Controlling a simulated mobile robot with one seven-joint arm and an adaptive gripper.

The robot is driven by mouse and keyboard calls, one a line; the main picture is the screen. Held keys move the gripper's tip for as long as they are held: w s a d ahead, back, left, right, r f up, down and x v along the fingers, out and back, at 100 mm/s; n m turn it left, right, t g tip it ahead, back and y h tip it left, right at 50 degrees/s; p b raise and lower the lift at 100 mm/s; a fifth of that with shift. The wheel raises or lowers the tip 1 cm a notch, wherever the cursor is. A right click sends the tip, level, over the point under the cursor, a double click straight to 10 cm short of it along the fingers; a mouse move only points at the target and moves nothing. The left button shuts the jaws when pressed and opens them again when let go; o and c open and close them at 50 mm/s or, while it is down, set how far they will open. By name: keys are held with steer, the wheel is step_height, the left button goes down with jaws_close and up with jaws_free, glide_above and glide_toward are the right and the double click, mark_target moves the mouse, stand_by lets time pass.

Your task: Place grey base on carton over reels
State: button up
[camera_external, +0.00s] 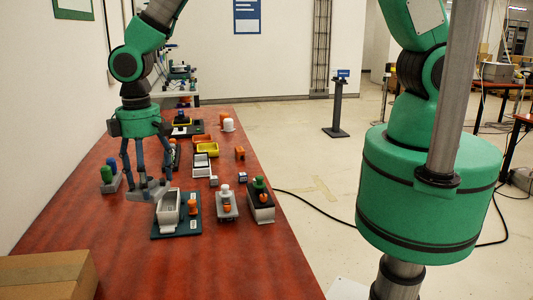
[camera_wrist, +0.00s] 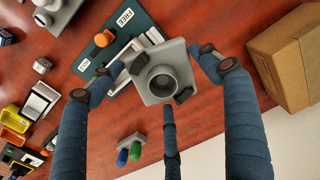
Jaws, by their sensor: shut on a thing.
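The grey base (camera_wrist: 163,72) is a square grey block with a round dark socket. My gripper (camera_wrist: 163,80) is shut on it, with dark fingertips around its sides in the wrist view. In the external view my gripper (camera_external: 147,186) holds the grey base (camera_external: 143,194) low, beside the green board; I cannot tell its exact height. The brown carton (camera_external: 45,276) stands at the near left of the table, apart from my gripper. It also shows at the upper right of the wrist view (camera_wrist: 284,58). I cannot make out any reels.
A green board (camera_external: 176,233) with a pale tray and orange piece lies beside my gripper. Grey stands (camera_external: 227,205) are to its right. A holder with green and blue pieces (camera_external: 109,180) is at left. Yellow bins (camera_external: 207,149) are farther back. Red table (camera_external: 190,270) is clear near the carton.

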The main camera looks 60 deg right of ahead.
steer(key=s+a+r+n+p, duration=0.1)
steer(key=s+a+n, duration=0.3)
steer(key=s+a, duration=1)
steer(key=shift+s+a+r, duration=0.15)
steer(key=shift+s+r, duration=0.45)
steer(key=shift+r, duration=0.05)
steer(key=p, duration=0.2)
glide_above(61, 272)
steer(key=shift+f, duration=0.75)
steer(key=shift+f, duration=1.75)
steer(key=shift+f, duration=0.1)
